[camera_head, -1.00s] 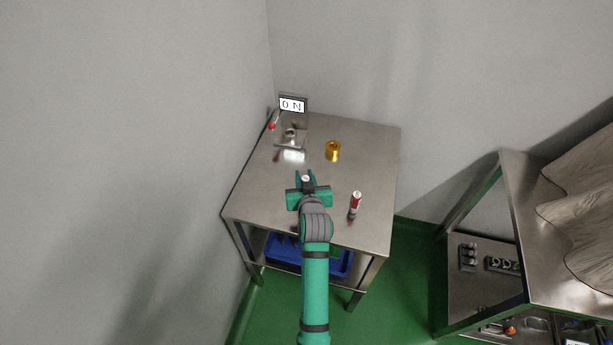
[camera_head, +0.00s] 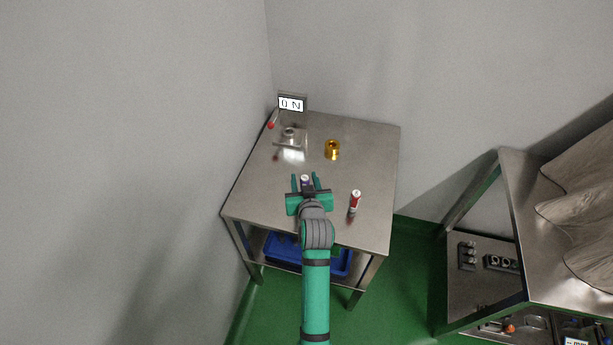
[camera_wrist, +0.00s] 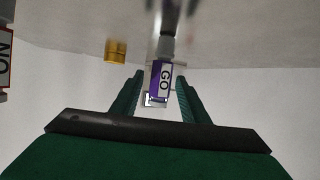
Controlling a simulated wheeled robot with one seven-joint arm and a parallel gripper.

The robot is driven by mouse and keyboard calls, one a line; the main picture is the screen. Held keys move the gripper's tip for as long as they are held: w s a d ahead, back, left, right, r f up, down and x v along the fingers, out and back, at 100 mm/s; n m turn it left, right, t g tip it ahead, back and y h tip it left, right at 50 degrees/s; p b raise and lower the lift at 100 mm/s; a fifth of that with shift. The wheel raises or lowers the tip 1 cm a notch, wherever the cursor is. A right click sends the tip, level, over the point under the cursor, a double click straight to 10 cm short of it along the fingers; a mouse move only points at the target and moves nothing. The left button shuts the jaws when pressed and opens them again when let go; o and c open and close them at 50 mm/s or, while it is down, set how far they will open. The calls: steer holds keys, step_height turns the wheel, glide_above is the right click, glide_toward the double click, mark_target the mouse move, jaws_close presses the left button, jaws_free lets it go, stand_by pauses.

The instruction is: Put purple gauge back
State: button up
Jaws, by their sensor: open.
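The purple gauge (camera_head: 305,181) appears to stand upright on the metal table (camera_head: 350,235), near its middle. In the wrist view the gauge (camera_wrist: 160,80) shows a purple and white body with a "GO" label and a grey end. My gripper (camera_head: 304,177) is open, with one finger on each side of the gauge. In the wrist view gaps show between the gauge and both fingers of my gripper (camera_wrist: 158,82). The gauge's lower part is partly hidden by my gripper in the head view.
A red and white gauge (camera_head: 354,203) stands to the right of my gripper. A red-tipped item (camera_head: 271,125) lies at the back left edge. A blue crate (camera_head: 283,250) is below.

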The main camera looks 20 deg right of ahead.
steer(key=v, duration=0.9)
steer(key=s+a+f, duration=0.4)
steer(key=s+a, duration=0.1)
steer(key=s, duration=0.3)
steer(key=s+a+f, duration=0.3)
steer(key=s+a, duration=0.2)
steer(key=s, duration=0.3)
steer(key=s+a+r+n+t+y, duration=0.1)
steer(key=s+a+r, duration=0.2)
steer(key=s, duration=0.7)
steer(key=s+a+r+n+t+y, duration=0.1)
steer(key=s+a, duration=0.3)
steer(key=s, duration=0.6)
steer(key=shift+r+y, duration=0.3)
steer(key=shift+r, duration=0.6)
